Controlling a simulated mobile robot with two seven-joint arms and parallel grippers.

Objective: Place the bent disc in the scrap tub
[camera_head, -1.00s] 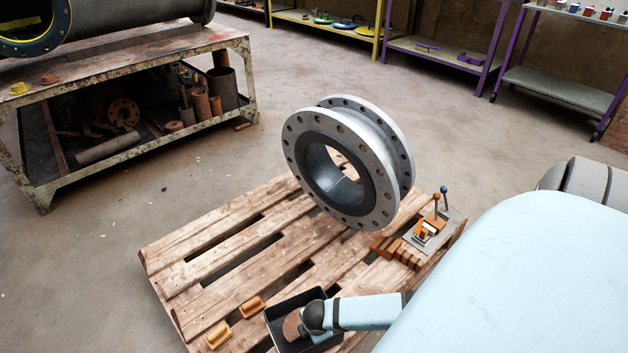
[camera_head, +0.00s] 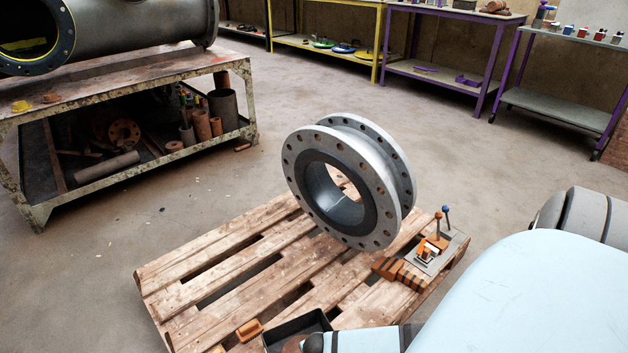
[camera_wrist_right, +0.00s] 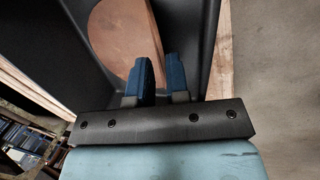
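The bent disc (camera_wrist_right: 118,38) is a brown, copper-coloured plate inside a black open tub (camera_wrist_right: 200,45), seen in the right wrist view. The tub also shows at the bottom of the head view (camera_head: 303,325), on the pallet; I take it for the scrap tub. My right gripper (camera_wrist_right: 163,68) reaches into the tub. Its two blue fingers are close together, with the disc's edge between them. In the head view the disc (camera_head: 293,344) is a small brown patch beside my right gripper, mostly cut off by the frame. My left gripper is not in view.
A big grey flanged ring (camera_head: 330,190) stands upright on the wooden pallet (camera_head: 215,255). Orange-and-black blocks (camera_head: 398,271) and a lever clamp (camera_head: 432,248) lie to its right. An orange brush-like block (camera_head: 249,330) is left of the tub.

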